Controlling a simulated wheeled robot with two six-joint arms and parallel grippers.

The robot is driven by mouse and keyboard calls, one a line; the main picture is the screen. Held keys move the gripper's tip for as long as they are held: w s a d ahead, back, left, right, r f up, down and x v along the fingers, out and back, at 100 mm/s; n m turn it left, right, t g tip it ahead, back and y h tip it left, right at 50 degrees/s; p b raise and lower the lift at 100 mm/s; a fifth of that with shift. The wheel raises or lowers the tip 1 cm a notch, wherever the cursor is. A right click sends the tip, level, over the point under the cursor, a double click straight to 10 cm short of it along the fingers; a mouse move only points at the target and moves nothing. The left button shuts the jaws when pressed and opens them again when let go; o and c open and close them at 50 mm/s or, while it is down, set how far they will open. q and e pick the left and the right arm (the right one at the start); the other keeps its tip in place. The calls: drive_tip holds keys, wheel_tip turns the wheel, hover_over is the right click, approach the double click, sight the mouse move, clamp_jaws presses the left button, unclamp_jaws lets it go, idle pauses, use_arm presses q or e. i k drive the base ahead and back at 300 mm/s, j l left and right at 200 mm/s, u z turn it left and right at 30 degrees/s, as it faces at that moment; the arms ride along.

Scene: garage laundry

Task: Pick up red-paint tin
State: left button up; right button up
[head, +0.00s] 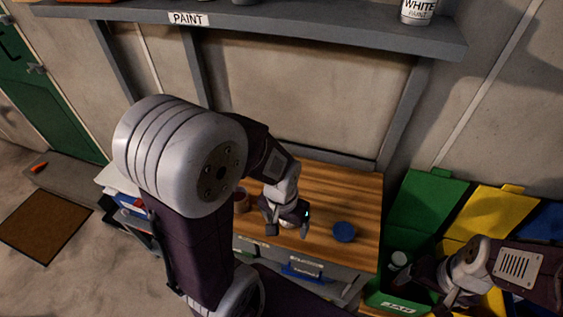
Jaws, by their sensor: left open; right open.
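A reddish-brown tin (241,203) stands on the left part of the wooden workbench, partly hidden by my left arm. I cannot read any label on it. My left gripper (287,228) is open above the bench, just right of this tin and apart from it. A small pale thing shows between its fingers, too covered to identify. My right gripper (432,289) is open at the lower right, over the green bin and away from the bench.
A blue round item (344,232) is on the workbench (350,190). A white-paint tin (418,12) stands on the grey shelf (300,38) labelled PAINT. Green (428,205) and yellow (500,213) bins stand right of the bench. A doormat (45,222) lies on the floor at left.

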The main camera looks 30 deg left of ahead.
sight(242, 202)
drive_tip(key=u, duration=1.6)
